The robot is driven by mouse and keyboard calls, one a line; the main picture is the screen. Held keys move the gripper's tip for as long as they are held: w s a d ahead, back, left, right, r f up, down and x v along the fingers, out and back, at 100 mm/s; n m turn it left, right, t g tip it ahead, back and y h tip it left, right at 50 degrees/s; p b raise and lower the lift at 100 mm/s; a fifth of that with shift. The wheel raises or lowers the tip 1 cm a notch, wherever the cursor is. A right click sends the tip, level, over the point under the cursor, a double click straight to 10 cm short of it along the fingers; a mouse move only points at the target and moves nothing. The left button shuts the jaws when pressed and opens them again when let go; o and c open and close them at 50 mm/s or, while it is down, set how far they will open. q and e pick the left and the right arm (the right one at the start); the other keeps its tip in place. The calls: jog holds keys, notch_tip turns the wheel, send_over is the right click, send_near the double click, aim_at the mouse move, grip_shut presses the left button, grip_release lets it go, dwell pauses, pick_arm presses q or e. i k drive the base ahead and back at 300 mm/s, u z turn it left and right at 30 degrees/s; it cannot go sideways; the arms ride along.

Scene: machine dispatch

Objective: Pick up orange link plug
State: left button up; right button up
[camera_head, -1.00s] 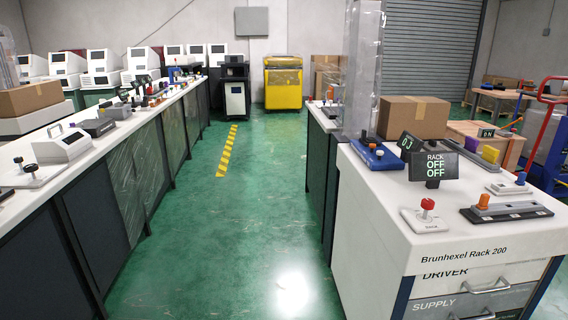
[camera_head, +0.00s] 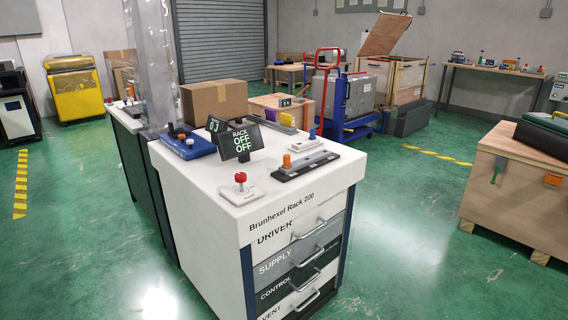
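An orange plug (camera_head: 287,161) stands upright on a dark strip-shaped base (camera_head: 303,165) near the right side of the white top of the Brunhexel Rack 200 cabinet (camera_head: 225,192). I cannot tell whether this is the orange link plug, since another small orange piece (camera_head: 181,137) shows at the blue tray at the left of the top. Neither of my grippers is in view.
On the cabinet top are a red-knobbed switch (camera_head: 240,184), a black display (camera_head: 240,142) reading RACK OFF OFF, a blue tray (camera_head: 190,147) and a cardboard box (camera_head: 214,100). A wooden crate (camera_head: 520,190) stands at right. Green floor (camera_head: 400,220) between is clear.

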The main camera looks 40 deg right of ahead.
aim_at(286, 164)
jog(key=z, duration=0.25)
jog(key=i, duration=1.15)
jog(key=z, duration=0.9)
